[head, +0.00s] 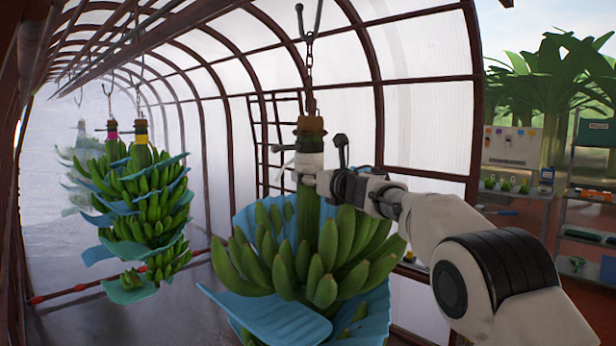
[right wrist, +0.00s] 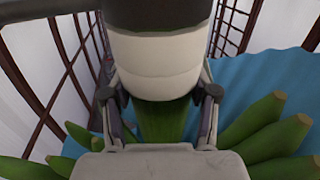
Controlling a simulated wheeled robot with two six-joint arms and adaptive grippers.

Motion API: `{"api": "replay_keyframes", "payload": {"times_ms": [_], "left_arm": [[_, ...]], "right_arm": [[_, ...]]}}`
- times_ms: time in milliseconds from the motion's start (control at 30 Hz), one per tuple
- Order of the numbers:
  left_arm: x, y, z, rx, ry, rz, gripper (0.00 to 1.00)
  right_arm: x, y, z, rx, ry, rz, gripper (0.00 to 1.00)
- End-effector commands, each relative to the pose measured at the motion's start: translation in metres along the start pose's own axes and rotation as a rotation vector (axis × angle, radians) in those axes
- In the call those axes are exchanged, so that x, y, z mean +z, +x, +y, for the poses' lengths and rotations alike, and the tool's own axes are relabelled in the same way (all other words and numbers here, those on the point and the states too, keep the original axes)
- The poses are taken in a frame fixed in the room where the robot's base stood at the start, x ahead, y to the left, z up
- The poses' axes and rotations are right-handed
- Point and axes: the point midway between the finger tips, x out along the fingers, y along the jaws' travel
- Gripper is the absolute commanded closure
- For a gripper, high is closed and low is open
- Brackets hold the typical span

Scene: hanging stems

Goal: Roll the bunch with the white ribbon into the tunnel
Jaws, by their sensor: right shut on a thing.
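The bunch with the white ribbon (head: 318,262) is the nearest one, with green bananas and blue sheets between the hands. It hangs upright by a chain from a hook near the middle of the head view. The white ribbon (right wrist: 155,65) wraps its stem below a brown top. My right gripper (head: 309,182) is shut on the stem just at the ribbon's lower edge; in the right wrist view its fingers (right wrist: 160,118) sit on both sides of the green stem. The tunnel (head: 200,95) has brown arches and pale translucent walls. My left gripper is not in view.
A bunch with a yellow ribbon (head: 160,205) hangs at the left, partly hiding one with a pink ribbon (head: 108,165). Fainter bunches fade into mist behind. A red-jointed bar (head: 75,290) runs low across the left. Shelves (head: 590,190) with tools stand outside at the right.

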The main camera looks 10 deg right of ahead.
Motion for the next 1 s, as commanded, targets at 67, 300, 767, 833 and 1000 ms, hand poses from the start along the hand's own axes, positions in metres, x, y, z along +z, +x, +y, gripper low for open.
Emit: {"api": "replay_keyframes", "payload": {"times_ms": [67,300,767,833,1000], "left_arm": [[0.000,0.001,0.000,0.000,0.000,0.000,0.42],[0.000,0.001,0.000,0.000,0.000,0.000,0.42],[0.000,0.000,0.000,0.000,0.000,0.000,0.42],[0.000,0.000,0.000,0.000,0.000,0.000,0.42],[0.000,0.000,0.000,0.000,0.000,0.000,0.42]], "right_arm": [[-0.009,0.001,0.000,0.000,0.002,0.012,1.00],[-0.008,0.001,-0.001,-0.001,0.003,0.010,0.16],[-0.002,-0.006,-0.001,0.000,0.003,0.005,0.16],[-0.002,-0.013,-0.001,0.000,0.004,0.006,0.16],[-0.002,-0.044,-0.001,-0.002,0.006,0.006,0.16]]}}
